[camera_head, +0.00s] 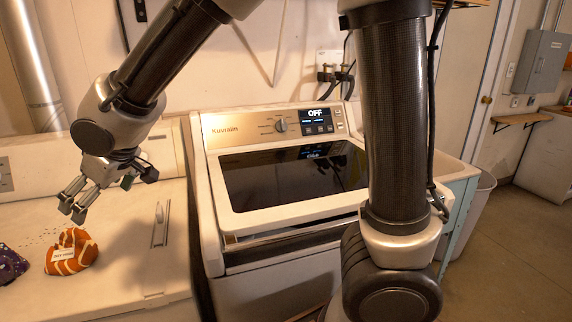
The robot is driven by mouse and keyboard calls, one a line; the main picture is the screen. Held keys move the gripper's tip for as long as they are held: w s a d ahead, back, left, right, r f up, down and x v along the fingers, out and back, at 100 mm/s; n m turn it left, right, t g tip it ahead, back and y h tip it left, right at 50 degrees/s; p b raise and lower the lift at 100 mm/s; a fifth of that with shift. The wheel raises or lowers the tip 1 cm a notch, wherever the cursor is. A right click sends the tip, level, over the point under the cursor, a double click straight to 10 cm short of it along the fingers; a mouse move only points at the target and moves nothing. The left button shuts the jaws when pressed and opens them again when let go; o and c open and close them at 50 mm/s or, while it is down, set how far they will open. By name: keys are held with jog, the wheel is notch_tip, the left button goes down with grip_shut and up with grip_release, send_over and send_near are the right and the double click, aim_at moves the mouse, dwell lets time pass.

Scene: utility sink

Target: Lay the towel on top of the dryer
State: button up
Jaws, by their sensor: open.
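An orange cloth bundle with white stripes and a small white label (72,252) lies at the left on a flat white top. It looks like the towel. The flat-topped white appliance (125,245) under it appears to be the dryer, with a narrow slot or handle piece in its top. A dark purple patterned cloth (10,264) lies at the left edge, partly cut off. My gripper (73,208) is open and empty, just above the orange cloth and apart from it, fingers pointing down and left.
A washer with a dark glass lid (290,182) stands to the right, its display reading OFF. My arm hides part of its right side. A light sink (455,170) and a bin (481,205) stand further right. The flat top right of the orange cloth is mostly clear.

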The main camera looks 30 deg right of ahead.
jog(key=d+r+m+t+h, duration=0.1)
jog(key=d+r+m+h, duration=0.15)
jog(key=d, duration=1.05)
jog(key=d+r+m+h, duration=0.1)
jog(key=d+r+m, duration=0.15)
jog(key=d, duration=1.05)
jog(key=s+d+m+g+h, duration=0.1)
jog(key=s+d+m, duration=0.3)
jog(key=s+d, duration=1.4)
jog(key=shift+s+f+m+g+h, duration=0.3)
jog(key=shift+m+g+h, duration=0.1)
jog(key=shift+h, duration=0.05)
